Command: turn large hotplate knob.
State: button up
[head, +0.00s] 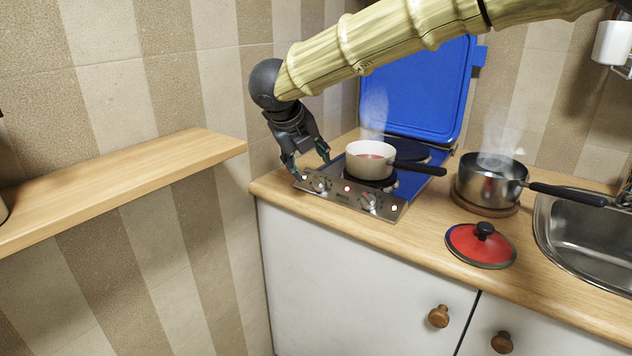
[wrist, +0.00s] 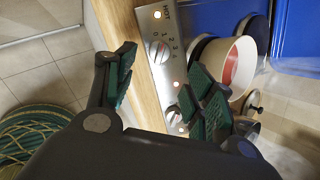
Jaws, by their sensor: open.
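Two control knobs sit on the hob's steel front panel: the left knob (head: 320,184) and the right knob (head: 369,201). I cannot tell from their markings which belongs to the large hotplate. My gripper (head: 308,166) is open and empty, pointing down just above the left knob. In the wrist view the left knob (wrist: 158,52) shows between and beyond the open fingers (wrist: 165,88), with a number scale beside it. The right knob (wrist: 175,115) is partly hidden by a finger. No contact with either knob shows.
A steaming cream pot (head: 371,158) stands on the hob close behind the panel, its handle pointing right. The blue lid (head: 418,88) is raised behind. A steel pot (head: 490,183), a red lid (head: 480,245) and a sink (head: 590,240) are rightward. A wooden shelf (head: 120,180) is left.

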aim_at(317, 180)
jog(key=x, duration=0.8)
jog(key=shift+b, duration=0.35)
jog(key=c, duration=1)
